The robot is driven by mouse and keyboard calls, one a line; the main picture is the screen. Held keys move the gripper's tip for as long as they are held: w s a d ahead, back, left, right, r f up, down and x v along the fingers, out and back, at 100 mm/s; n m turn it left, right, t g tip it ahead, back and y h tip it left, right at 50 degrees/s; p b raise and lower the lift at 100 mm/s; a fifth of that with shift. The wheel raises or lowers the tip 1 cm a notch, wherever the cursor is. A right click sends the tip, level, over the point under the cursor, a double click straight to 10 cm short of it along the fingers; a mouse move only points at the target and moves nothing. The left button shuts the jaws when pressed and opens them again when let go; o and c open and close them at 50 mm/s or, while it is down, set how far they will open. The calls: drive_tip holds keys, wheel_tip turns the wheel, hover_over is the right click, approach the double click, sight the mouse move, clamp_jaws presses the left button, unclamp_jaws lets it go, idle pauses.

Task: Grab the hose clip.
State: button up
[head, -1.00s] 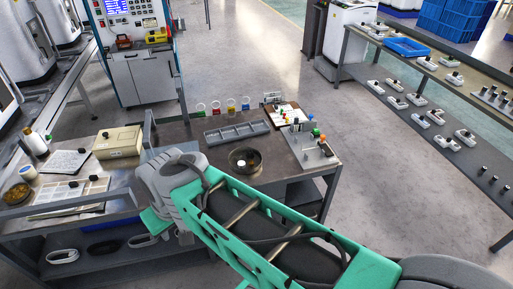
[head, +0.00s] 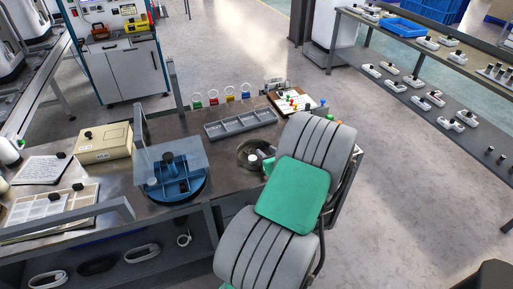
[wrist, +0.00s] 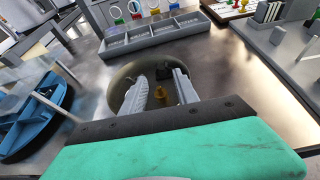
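A round, dark-rimmed bowl (head: 243,148) stands on the metal bench; it also shows in the wrist view (wrist: 117,91). Inside it in the wrist view are a small brass-coloured piece (wrist: 160,94) and a dark piece (wrist: 163,74). I cannot tell whether either is the hose clip. My gripper (wrist: 160,76) is open, with its two pale fingers apart over the bowl and the small pieces showing between them. I see nothing gripped. In the head view my arm hides the bowl's right side and most of the gripper.
A grey compartment tray (head: 240,124) lies behind the bowl. A blue round fixture with a clear panel (head: 172,178) stands to its left. A board with coloured pieces (head: 290,100) is at the back right. Loops, including a small ring (head: 184,238), lie on the lower shelf.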

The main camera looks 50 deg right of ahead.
sight(260, 148)
drive_tip(key=x, duration=0.5)
drive_tip(key=shift+d+f, duration=0.2)
drive_tip(key=shift+f, duration=0.05)
drive_tip(key=shift+a+f, duration=0.2)
drive_tip(key=shift+f, duration=0.15)
drive_tip(key=c, duration=0.8)
drive_tip(key=shift+r, duration=0.1)
